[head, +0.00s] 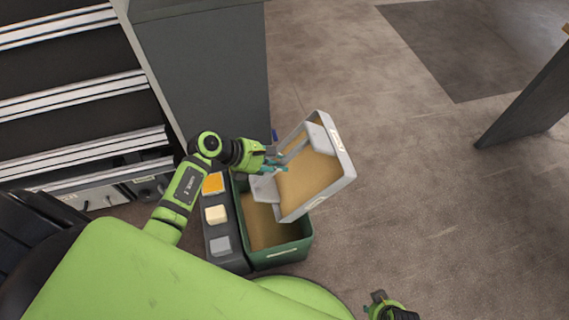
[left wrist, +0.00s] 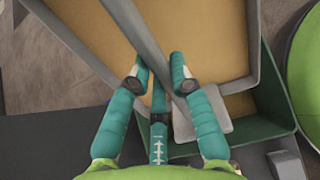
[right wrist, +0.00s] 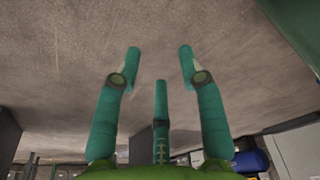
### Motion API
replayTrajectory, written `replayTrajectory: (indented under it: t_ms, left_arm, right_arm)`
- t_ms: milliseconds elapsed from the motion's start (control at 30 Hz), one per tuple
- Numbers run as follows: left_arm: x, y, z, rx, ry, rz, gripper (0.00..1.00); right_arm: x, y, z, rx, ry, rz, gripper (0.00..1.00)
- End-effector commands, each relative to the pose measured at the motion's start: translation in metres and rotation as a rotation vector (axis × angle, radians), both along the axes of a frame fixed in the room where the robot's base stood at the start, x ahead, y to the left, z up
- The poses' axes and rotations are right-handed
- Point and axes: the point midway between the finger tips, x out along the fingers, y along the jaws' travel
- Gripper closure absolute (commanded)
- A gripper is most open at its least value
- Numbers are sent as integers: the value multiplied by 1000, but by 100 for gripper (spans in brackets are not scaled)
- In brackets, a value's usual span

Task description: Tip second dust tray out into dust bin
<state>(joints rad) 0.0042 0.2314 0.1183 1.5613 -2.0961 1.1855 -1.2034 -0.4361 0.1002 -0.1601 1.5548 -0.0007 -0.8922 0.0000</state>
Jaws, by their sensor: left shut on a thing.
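A light grey dust tray (head: 344,163) hangs tilted above the right part of the green dust bin (head: 290,257). A layer of tan dust (head: 308,178) lies in the tray. My left gripper (head: 277,164) is shut on the tray's grey handle bar; the left wrist view shows the bar (left wrist: 150,30) between the fingers (left wrist: 160,76). The bin holds tan dust (head: 264,232), partly hidden under the tray. My right gripper (head: 380,298) is low at the picture's bottom edge; in the right wrist view its fingers (right wrist: 158,66) are apart and empty.
A dark grey caddy (head: 233,262) with orange, cream and grey blocks stands left of the bin. A dark grey cabinet (head: 205,70) stands behind, with a silver-railed rack (head: 75,95) at left. A dark panel (head: 525,100) stands far right. The floor right of the tray is clear.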

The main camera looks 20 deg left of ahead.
Motion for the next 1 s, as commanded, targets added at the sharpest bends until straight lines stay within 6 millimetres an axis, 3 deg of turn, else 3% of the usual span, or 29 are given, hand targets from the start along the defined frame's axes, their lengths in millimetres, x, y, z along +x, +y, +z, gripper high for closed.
replayTrajectory:
  t_ms: [500, 1000]
  left_arm:
    - [-9, 14, -2, -93, -72, 1, 100]
    - [-18, 25, -3, -162, -123, 1, 100]
  right_arm:
    - [23, 3, 55, 2, -28, -8, 60]
    - [28, 2, 112, 4, -65, -15, 60]
